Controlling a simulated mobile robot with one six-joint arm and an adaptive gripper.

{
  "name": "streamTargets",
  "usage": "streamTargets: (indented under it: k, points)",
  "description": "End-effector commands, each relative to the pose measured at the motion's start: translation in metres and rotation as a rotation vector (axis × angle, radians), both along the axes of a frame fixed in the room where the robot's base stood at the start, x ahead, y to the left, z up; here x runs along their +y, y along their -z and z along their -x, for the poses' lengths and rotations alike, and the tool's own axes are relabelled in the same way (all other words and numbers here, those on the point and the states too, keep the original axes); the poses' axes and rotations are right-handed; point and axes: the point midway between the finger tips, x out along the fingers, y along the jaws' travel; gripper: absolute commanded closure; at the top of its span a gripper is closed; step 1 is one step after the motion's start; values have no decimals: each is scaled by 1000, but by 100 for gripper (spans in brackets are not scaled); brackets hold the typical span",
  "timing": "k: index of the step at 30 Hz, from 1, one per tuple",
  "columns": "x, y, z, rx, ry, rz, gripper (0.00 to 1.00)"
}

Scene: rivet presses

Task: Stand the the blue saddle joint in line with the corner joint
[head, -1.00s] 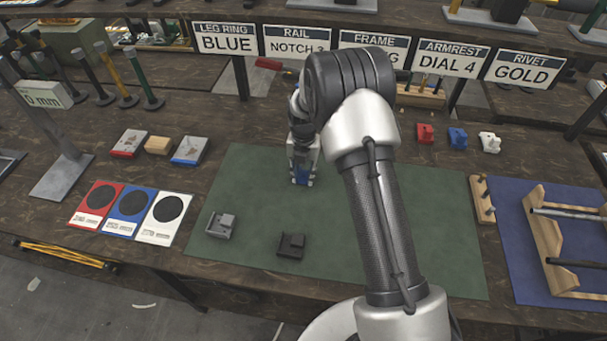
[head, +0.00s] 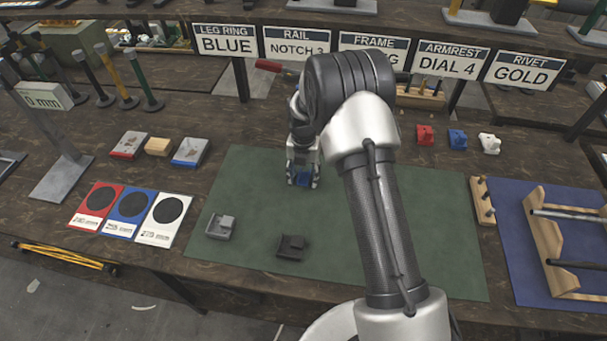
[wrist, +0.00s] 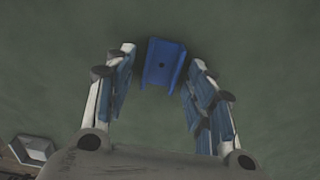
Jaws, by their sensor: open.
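The blue saddle joint (wrist: 164,63) lies on the green mat in the wrist view, between and just beyond my fingertips; a gap shows on each side of it. In the head view the blue saddle joint (head: 303,180) shows under my gripper (head: 302,178), partly hidden by the fingers. My gripper (wrist: 163,70) is open around it. Two joints, a grey one (head: 220,226) and a dark one (head: 291,247), sit on the mat toward its front left; I cannot tell which is the corner joint.
The green mat (head: 400,240) is mostly clear. Red, blue and white cards (head: 133,207) lie left of it. Small red (head: 425,135), blue (head: 458,139) and white (head: 489,143) parts stand behind its right end. A wooden rack (head: 545,240) is at the right.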

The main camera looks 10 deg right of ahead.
Motion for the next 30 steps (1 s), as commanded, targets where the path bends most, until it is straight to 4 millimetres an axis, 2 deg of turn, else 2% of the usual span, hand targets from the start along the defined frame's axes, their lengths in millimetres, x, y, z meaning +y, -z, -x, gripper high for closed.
streamTargets:
  k: [5,15,25,28,30]
  points:
    - [0,-23,-1,-3,0,0,50]
    - [0,-96,-1,-3,0,0,50]
    - [0,-135,3,-10,48,-1,50]
    - [0,-168,12,-36,188,-3,50]
    - [0,-199,26,-62,344,-11,50]
